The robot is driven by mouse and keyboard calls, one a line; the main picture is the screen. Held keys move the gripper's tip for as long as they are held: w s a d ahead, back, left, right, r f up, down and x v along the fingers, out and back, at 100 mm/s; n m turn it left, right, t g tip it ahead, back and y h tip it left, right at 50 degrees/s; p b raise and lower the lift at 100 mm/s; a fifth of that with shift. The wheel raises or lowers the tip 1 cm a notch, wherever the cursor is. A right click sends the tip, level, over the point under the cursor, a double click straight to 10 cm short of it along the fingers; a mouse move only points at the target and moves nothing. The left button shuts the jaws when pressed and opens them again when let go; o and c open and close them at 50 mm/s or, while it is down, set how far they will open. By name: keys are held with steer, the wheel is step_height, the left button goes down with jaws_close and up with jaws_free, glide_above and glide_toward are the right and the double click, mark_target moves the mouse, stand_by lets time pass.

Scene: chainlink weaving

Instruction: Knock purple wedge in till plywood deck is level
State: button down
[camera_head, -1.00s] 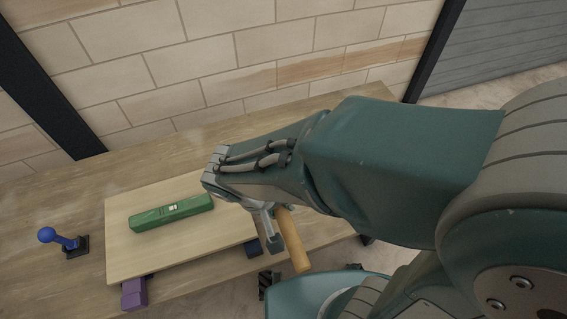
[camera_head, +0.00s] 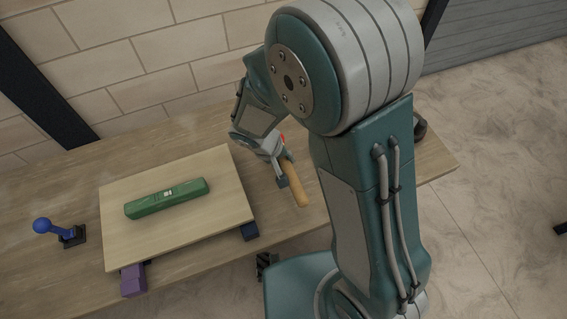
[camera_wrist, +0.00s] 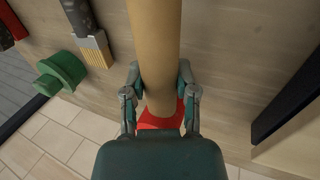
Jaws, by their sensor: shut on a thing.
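The plywood deck (camera_head: 205,235) lies over supports on the workbench, with a green spirit level (camera_head: 187,194) on top; its bubble is too small to read. The purple wedge (camera_head: 133,281) sticks out from under the deck's front left corner. A dark blue block (camera_head: 250,231) shows under the front right corner. My gripper (camera_head: 280,168) is to the right of the deck, shut on a wooden-handled tool (camera_head: 296,186) with a red part. In the wrist view my gripper (camera_wrist: 160,95) closes around the wooden handle (camera_wrist: 154,45); the red part (camera_wrist: 162,119) is partly hidden.
A blue ball-topped fixture (camera_head: 45,227) stands left of the deck. A dark object (camera_head: 420,128) sits at the bench's right end. The wrist view shows a brush (camera_wrist: 92,42), a green rounded thing (camera_wrist: 62,75) and a dark bar (camera_wrist: 288,100). A tiled wall (camera_head: 190,50) rises behind the bench.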

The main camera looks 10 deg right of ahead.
steer(key=shift+s+f, duration=0.1)
steer(key=shift+f, duration=0.8)
steer(key=shift+f, duration=0.1)
steer(key=shift+c, duration=2)
jaws_free()
steer(key=v, duration=1.1)
steer(key=s+d+r+m+t+y, duration=0.1)
steer(key=s+d+r+t+y, duration=0.1)
steer(key=s+d+r, duration=0.3)
steer(key=s+d+r+m+t+y, duration=0.2)
steer(key=s+d+r, duration=0.4)
steer(key=d+r, duration=0.4)
step_height(320, 180, up, 3)
steer(key=shift+f, duration=0.2)
